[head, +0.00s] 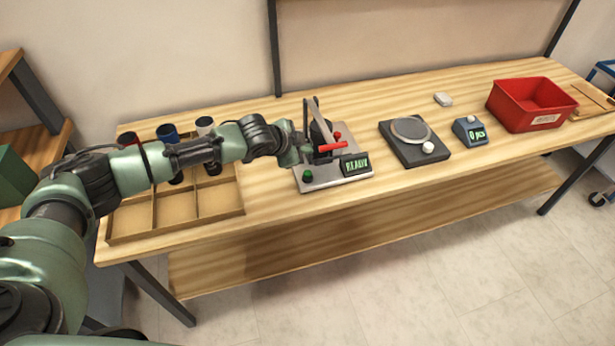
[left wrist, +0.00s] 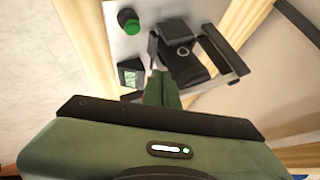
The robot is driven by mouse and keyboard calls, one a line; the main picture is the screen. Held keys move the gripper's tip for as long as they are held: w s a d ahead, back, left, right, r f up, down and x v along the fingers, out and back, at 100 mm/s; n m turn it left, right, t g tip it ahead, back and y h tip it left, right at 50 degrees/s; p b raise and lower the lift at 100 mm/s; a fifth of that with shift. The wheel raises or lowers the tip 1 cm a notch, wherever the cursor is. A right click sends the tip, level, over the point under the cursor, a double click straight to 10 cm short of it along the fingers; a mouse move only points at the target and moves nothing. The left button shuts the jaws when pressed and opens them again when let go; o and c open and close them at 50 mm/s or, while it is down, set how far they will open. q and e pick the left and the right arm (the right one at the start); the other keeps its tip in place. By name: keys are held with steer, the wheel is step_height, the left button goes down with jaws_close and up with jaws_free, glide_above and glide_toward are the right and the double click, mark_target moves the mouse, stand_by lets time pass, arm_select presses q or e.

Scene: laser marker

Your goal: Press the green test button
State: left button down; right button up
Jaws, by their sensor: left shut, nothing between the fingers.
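The laser marker is a grey base plate (head: 335,181) on the wooden table with a dark upright, red parts and a display (head: 355,164) reading READY. The green test button (head: 308,176) sits at the plate's front left corner. It also shows at the upper left of the left wrist view (left wrist: 129,21), standing on a dark round collar. My left gripper (head: 310,152) is at the marker's left side, above and behind the button in the head view and apart from it. In the left wrist view its fingers (left wrist: 158,72) are shut and empty. My right gripper is not in view.
To the right are a dark device with a round plate (head: 410,130), a counter (head: 469,131) showing 0 pcs and a red bin (head: 530,103). The table front edge is clear.

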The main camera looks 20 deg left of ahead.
arm_select(q)
steer(key=b, duration=0.4)
glide_above(306, 174)
step_height(306, 174, down, 4)
steer(key=shift+s+f, duration=0.1)
steer(key=shift+f, duration=1.1)
steer(key=shift+f, duration=0.1)
stand_by(0.6)
steer(key=shift+f, duration=0.3)
